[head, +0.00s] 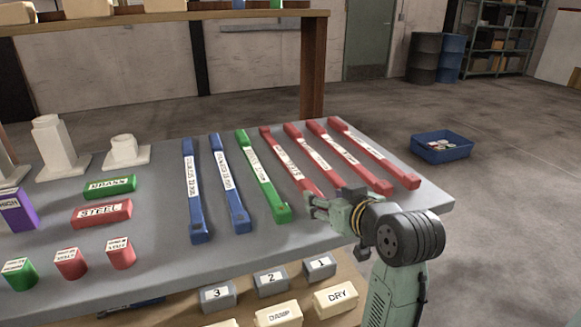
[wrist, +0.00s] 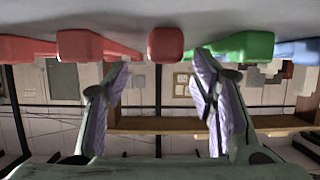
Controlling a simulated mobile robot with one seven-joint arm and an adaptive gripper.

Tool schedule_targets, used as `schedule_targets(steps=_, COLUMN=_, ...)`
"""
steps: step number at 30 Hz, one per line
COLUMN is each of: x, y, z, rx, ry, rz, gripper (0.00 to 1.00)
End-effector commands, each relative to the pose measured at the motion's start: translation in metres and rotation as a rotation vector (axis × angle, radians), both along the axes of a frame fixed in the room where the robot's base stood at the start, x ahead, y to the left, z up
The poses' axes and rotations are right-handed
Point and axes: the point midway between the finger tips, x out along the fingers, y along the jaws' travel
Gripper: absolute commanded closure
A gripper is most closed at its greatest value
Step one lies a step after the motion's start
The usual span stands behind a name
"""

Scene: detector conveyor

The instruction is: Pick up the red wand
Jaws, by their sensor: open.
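Several red wands lie side by side on the grey table (head: 160,255) in the head view, each with a white label. The leftmost red wand (head: 290,165) lies beside a green wand (head: 262,175). My gripper (head: 313,206) is at the near end of that leftmost red wand, and hides part of it. In the wrist view, which is upside down, my gripper (wrist: 163,70) is open and empty. The end of the red wand (wrist: 165,44) shows between its fingers, ahead of them. The green wand (wrist: 243,47) is on the right, another red wand (wrist: 85,45) on the left.
Two blue wands (head: 194,190) (head: 230,185) lie left of the green one. Labelled blocks, such as the red STEEL block (head: 101,213), stand further left. Numbered grey blocks (head: 271,282) sit on a lower shelf. A blue bin (head: 441,150) is on the floor.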

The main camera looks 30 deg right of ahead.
Motion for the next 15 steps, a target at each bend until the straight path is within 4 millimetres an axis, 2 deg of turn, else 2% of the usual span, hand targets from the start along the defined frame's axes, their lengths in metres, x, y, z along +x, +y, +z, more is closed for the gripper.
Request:
schedule_targets(steps=9, x=0.042, y=-0.004, z=-0.011, rx=0.003, ry=0.000, rz=0.001, gripper=0.48)
schedule_targets(steps=15, x=0.049, y=-0.006, z=-0.014, rx=0.000, ry=-0.001, rz=0.000, gripper=0.48)
